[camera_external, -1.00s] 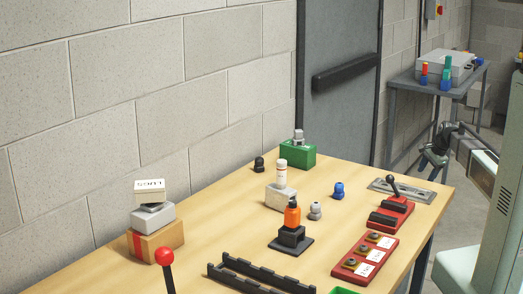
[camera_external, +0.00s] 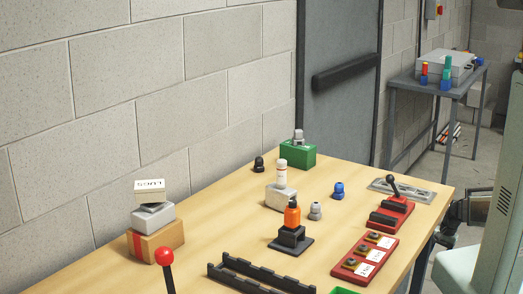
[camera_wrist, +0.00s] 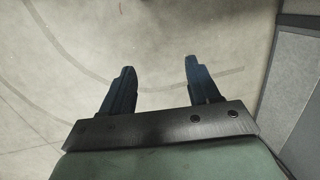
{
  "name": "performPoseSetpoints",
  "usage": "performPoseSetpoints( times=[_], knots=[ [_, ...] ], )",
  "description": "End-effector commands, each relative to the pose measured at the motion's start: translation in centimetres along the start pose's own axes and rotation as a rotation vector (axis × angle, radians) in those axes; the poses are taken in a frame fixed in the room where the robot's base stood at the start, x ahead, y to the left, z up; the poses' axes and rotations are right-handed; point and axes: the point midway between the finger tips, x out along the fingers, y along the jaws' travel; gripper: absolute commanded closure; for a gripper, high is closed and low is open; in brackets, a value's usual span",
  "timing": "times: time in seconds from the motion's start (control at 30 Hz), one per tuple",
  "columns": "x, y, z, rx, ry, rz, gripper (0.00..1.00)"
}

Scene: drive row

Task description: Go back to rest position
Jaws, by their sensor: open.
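My gripper (camera_wrist: 160,85) shows in the wrist view with its two dark fingers apart and nothing between them. Bare grey floor (camera_wrist: 150,40) lies below it. In the external view only a dark part of my arm's end shows beside the right edge of the table, partly hidden behind the pale green body at the right; the fingers cannot be made out there. It is clear of the table top and of the things on it.
A grey side table (camera_external: 440,88) stands behind. A grey panel (camera_wrist: 300,100) edges the wrist view's right.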

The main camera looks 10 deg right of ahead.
Motion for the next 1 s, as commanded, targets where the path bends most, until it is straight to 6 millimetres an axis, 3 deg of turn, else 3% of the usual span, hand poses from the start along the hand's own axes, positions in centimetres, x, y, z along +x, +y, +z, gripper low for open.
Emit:
performPoseSetpoints(
  times=[0.3,0.7,0.9,1.0],
  knots=[
    [6.0,5.7,9.4,-0.221,-0.134,0.118,0.39],
    [9.4,13.9,22.8,-0.552,-0.377,0.329,0.39],
    [9.6,17.3,26.8,-0.669,-0.470,0.400,0.39],
    [9.6,18.0,27.6,-0.693,-0.489,0.415,0.39]
  ],
)
